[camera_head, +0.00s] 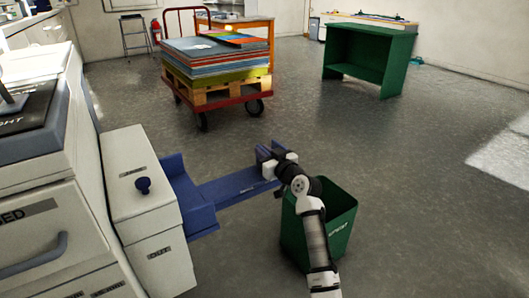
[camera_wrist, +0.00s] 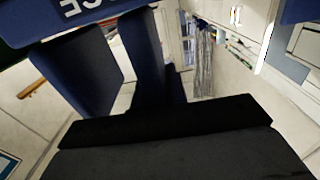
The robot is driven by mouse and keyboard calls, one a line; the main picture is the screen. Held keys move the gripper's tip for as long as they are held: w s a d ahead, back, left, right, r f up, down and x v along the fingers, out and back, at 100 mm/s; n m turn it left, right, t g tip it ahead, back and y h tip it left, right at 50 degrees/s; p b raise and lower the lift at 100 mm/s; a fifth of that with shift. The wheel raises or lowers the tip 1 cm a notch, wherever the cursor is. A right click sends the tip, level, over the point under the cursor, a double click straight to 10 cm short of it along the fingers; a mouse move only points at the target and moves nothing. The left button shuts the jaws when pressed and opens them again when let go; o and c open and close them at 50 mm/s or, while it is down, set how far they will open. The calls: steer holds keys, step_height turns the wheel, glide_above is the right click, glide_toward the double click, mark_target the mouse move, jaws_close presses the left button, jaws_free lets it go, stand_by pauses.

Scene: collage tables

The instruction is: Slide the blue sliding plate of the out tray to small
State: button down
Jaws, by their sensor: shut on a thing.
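The blue out tray (camera_head: 232,187) sticks out to the right from the side of the white machine. At its outer end stands a small blue upright part, which I take to be the sliding plate (camera_head: 264,153). My gripper (camera_head: 274,164) is at this outer end, shut on the plate. The arm hides part of the grip. In the wrist view, blue surfaces (camera_wrist: 82,68) fill the upper left, and my gripper's dark body (camera_wrist: 170,125) crosses the bottom. The fingertips and any size marks on the tray cannot be made out.
A green bin (camera_head: 338,222) stands below my arm, right of the tray. A red cart with stacked sheets (camera_head: 215,58) and a green shelf (camera_head: 365,60) stand farther back. The floor at right is open.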

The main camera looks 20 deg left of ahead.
steer(key=s+a+p, duration=0.1)
steer(key=s, duration=0.1)
steer(key=s+a+p, duration=0.1)
steer(key=s+a, duration=0.1)
steer(key=s+a+p, duration=0.1)
steer(key=s+a, duration=0.1)
steer(key=shift+s+r, duration=0.15)
steer(key=shift+s, duration=0.1)
steer(key=shift+s+a, duration=0.3)
steer(key=c, duration=1.4)
jaws_free()
steer(key=shift+d, duration=0.1)
